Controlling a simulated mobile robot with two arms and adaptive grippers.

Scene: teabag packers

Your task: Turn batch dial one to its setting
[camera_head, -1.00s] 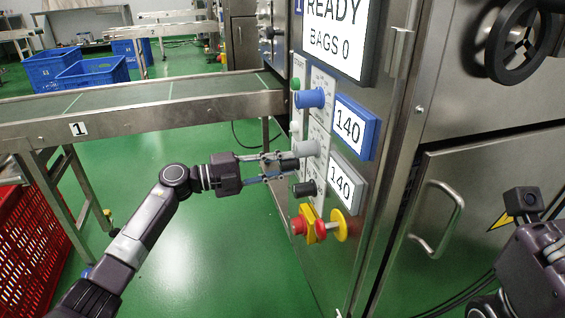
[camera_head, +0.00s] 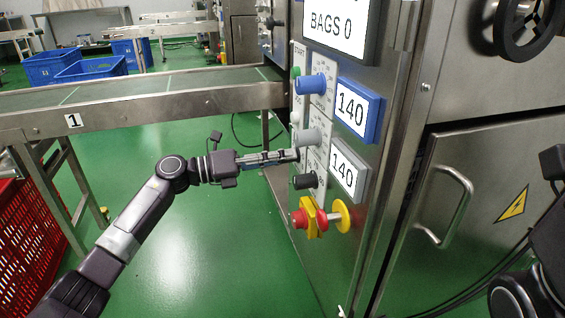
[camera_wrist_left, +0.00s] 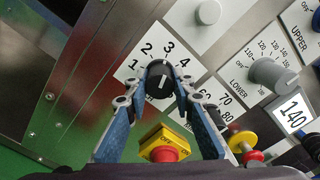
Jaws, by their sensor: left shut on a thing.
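A black dial (camera_wrist_left: 160,78) with a white line sits on a plate numbered 1 to 4 in the left wrist view. Its line is near upright in that picture, roughly toward the 3; which end is the pointer is not clear. My left gripper (camera_wrist_left: 157,88) has its blue-padded fingers on either side of this dial and is shut on it. In the head view the same gripper (camera_head: 297,155) reaches the panel from the left, and its fingers hide most of the dial. My right gripper's fingers are out of view.
Close by are a grey LOWER knob (camera_wrist_left: 272,74), a blue knob (camera_head: 311,85), a black knob (camera_head: 305,181) and a red-and-yellow switch (camera_head: 305,218). Displays reading 140 (camera_head: 351,110) stand to their right. A conveyor (camera_head: 150,115) runs behind my left arm.

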